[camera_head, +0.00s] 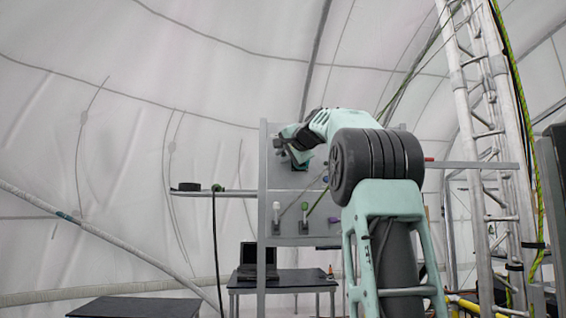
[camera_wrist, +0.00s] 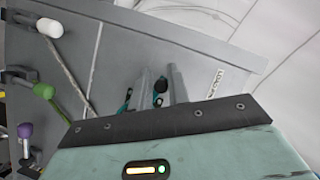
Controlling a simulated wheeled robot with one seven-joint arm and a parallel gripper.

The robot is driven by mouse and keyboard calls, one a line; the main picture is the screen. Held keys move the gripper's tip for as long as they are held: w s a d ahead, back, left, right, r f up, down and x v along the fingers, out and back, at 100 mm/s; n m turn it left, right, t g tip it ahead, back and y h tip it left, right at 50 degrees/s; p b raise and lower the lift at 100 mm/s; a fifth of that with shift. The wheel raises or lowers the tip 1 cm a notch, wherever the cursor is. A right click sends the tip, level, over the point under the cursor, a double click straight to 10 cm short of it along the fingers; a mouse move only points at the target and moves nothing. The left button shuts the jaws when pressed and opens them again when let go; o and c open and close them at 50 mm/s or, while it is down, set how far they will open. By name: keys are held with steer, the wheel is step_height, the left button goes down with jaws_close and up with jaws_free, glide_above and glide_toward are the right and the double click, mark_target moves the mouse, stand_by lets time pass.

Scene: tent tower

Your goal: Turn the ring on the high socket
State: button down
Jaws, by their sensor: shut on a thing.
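My gripper (camera_wrist: 160,88) shows in the wrist view as two grey fingers reaching to the grey panel. The fingers are shut on a small dark part with teal bits (camera_wrist: 159,86), which I take to be the ring on the high socket. The fingers and the gripper body hide most of it, so its turn angle cannot be told. In the head view my arm reaches to the upper part of the panel (camera_head: 292,227), and the arm covers the socket there.
Levers with white (camera_wrist: 49,28), green (camera_wrist: 43,91) and purple (camera_wrist: 25,130) knobs stick out beside my gripper. A rail at left carries a dark disc (camera_head: 189,187) and a hanging cable (camera_head: 216,245). A laptop (camera_head: 257,262) stands on a table below. A truss tower (camera_head: 490,130) rises at right.

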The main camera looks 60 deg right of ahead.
steer(key=s+d+r+m+t+h+b, duration=0.3)
steer(key=m+b, duration=0.4)
steer(key=m, duration=0.8)
steer(key=shift+s+d+r+t+h, duration=0.3)
steer(key=shift+s+d+r+h, duration=0.15)
steer(key=shift+s+r+h, duration=0.45)
steer(key=shift+w+d+f+m, duration=0.1)
steer(key=shift+f+m, duration=0.2)
steer(key=shift+f, duration=0.05)
steer(key=c, duration=1.5)
jaws_free()
steer(key=shift+o, duration=0.2)
steer(key=shift+r, duration=0.1)
steer(key=b+v, duration=0.9)
steer(key=v, duration=0.8)
steer(key=shift+s, duration=0.25)
